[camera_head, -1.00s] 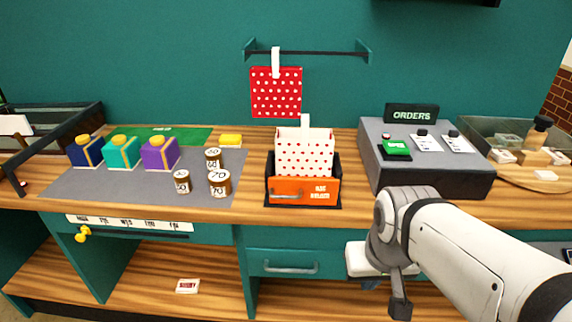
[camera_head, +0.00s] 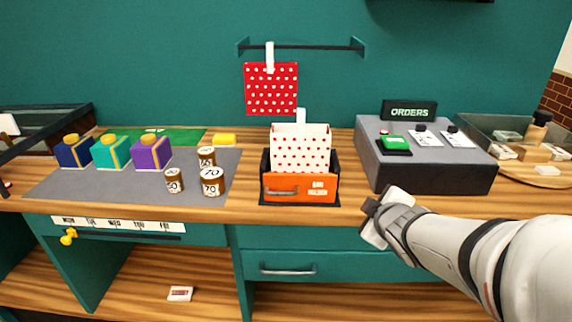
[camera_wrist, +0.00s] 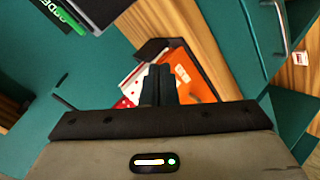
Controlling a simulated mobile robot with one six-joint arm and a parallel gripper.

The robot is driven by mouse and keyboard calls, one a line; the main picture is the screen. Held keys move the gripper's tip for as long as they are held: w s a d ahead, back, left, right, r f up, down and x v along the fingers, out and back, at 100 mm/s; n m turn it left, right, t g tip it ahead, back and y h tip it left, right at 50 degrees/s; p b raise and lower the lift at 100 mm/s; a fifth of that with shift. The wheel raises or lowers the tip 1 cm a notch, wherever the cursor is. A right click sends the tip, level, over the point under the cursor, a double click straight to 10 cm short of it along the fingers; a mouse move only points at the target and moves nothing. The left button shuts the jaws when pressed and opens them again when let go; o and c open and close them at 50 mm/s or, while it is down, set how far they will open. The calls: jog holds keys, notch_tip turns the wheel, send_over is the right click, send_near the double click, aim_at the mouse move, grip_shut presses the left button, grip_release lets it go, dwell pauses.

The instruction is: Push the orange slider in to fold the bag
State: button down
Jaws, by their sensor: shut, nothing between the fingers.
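The orange slider (camera_head: 286,188) is the front of the black bag folder (camera_head: 337,186) on the wooden counter, with a handle on its left and a label on its right. A white bag with red dots (camera_head: 301,150) stands upright in the folder behind it. My gripper (camera_head: 372,208) is in front of the counter edge, to the right of the folder and apart from it. In the wrist view my gripper (camera_wrist: 159,72) is shut and empty, its fingers hiding part of the bag (camera_wrist: 126,98) and of the slider (camera_wrist: 192,72).
A grey orders console (camera_head: 425,170) stands right of the folder. A red dotted bag (camera_head: 271,88) hangs above. The counter directly before the slider is clear.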

jog(key=w+a+f+n+t+y+b, duration=0.1)
jog(key=w+a+f+n+y+b, duration=0.1)
jog(key=a+n+y, duration=0.3)
jog(key=n+g+y+p, duration=0.2)
jog(key=n+y+p, duration=0.3)
jog(key=n, duration=0.4)
send_near(278, 194)
jog(key=s+y+b, duration=0.1)
jog(key=s, duration=0.2)
jog(key=w+a, duration=0.1)
jog(key=w, duration=0.1)
jog(key=w+a+f, duration=0.1)
jog(key=w, duration=0.1)
jog(key=w+a+f, duration=0.1)
jog(key=w, duration=0.1)
jog(key=shift+w+a+p, duration=0.15)
jog(key=shift+a+p, duration=0.05)
jog(key=shift+p, duration=0.2)
jog(key=shift+w, duration=0.45)
